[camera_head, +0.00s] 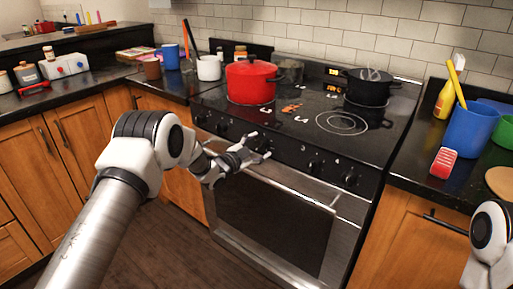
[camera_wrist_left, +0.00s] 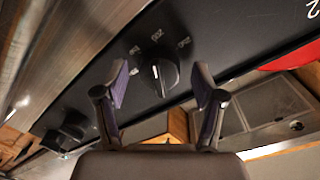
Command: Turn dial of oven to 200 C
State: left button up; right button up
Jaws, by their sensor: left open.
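The oven (camera_head: 270,222) is a black and steel range with a row of black dials on its sloped front panel. In the left wrist view a black dial (camera_wrist_left: 159,77) with a white mark sits between and beyond my open fingertips. My left gripper (camera_head: 260,144) is open at the front panel in the head view, and hides the dial there. I cannot tell whether the fingers touch it. My right gripper is out of view.
Other dials (camera_head: 315,165) line the panel to the right, above the steel oven handle (camera_head: 290,186). A red pot (camera_head: 250,82) and a black pot (camera_head: 369,88) stand on the cooktop. A blue container (camera_head: 469,126) and a red-and-white item (camera_head: 443,163) are on the right counter.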

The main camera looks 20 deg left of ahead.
pick_arm(q)
jog(key=v, duration=1.2)
jog(key=shift+r, duration=0.1)
